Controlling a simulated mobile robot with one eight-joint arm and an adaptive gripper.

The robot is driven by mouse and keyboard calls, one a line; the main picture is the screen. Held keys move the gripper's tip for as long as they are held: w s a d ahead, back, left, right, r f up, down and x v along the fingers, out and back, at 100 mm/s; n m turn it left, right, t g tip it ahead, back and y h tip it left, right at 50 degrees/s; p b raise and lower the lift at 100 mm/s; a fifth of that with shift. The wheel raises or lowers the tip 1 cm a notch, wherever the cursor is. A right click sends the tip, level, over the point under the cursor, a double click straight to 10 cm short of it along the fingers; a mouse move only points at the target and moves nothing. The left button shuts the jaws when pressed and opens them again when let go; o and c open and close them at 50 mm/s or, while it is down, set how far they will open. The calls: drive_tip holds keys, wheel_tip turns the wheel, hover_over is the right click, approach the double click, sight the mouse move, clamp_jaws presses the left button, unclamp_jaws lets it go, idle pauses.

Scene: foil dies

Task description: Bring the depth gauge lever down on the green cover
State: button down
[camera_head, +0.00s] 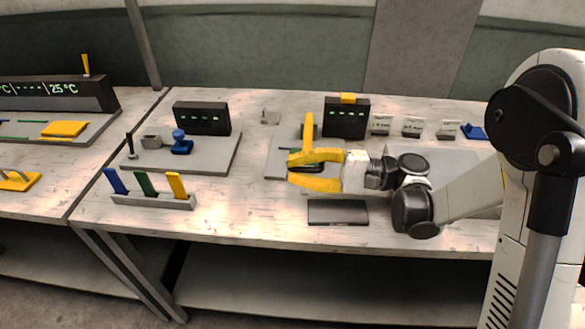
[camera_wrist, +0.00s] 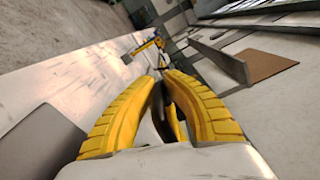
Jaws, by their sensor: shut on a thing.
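My gripper (camera_head: 291,169) has yellow fingers and reaches left over a grey base plate (camera_head: 274,160) in the head view. A yellow upright lever (camera_head: 309,124) rises just behind the upper finger; I take it as the depth gauge lever. In the wrist view, my gripper (camera_wrist: 167,75) has its fingertips close together, with a yellow and dark piece (camera_wrist: 173,122) between the fingers, mostly hidden. It looks like part of the lever. A dark patch shows below the upper finger; I cannot tell whether it is the green cover.
A rack (camera_head: 153,201) holds blue, green (camera_head: 146,184) and yellow upright pieces at the left. A dark flat piece (camera_head: 338,212) lies in front of my gripper. A black box (camera_head: 346,120) with a yellow top stands behind. Bare table lies between rack and dark piece.

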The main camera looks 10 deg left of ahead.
drive_tip(key=c, duration=1.5)
unclamp_jaws()
drive_tip(key=shift+o, duration=0.2)
drive_tip(key=d, duration=1.2)
drive_tip(key=shift+w, duration=0.4)
drive_tip(key=shift+a+r, duration=0.1)
